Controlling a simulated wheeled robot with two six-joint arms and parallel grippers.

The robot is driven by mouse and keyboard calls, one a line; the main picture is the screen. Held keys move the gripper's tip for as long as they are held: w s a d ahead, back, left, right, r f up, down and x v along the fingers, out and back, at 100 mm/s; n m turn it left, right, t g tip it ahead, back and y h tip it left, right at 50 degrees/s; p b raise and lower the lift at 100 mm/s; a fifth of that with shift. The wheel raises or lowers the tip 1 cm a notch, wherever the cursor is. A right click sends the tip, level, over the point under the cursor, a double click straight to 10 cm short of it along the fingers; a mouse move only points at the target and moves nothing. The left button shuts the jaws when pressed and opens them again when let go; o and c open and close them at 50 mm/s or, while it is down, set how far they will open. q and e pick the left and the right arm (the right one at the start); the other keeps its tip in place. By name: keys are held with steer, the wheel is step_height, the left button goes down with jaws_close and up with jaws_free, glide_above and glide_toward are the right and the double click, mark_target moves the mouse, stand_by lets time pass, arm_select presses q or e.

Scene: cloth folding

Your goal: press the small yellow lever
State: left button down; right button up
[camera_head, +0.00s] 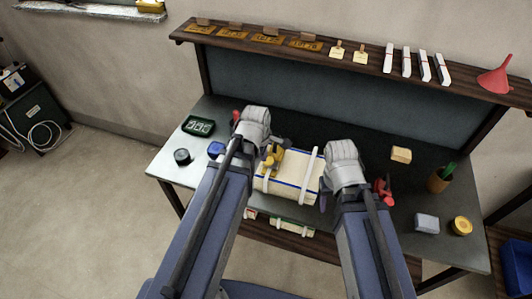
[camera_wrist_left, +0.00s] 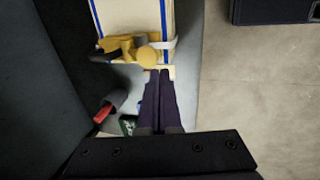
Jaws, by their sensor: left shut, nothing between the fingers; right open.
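A yellow device (camera_head: 272,158) sits at the left end of a cream bundle (camera_head: 290,168) with blue stripes and white straps. In the left wrist view the yellow device (camera_wrist_left: 118,47) has a rounded yellow end (camera_wrist_left: 147,57), apparently the small lever. My left gripper (camera_wrist_left: 158,73) is shut and empty. Its tips show just below that rounded end; I cannot tell whether they touch. In the head view my left arm hides most of its fingers. My right gripper (camera_head: 324,197) is open beside the bundle's right end, partly hidden by its wrist.
The grey bench (camera_head: 175,160) holds a dark green tray (camera_head: 198,126), a black round item (camera_head: 182,156) and a blue item (camera_head: 215,149) at left.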

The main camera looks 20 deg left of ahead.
step_height(320, 180, up, 6)
steer(key=p, duration=0.4)
steer(key=shift+p, duration=0.35)
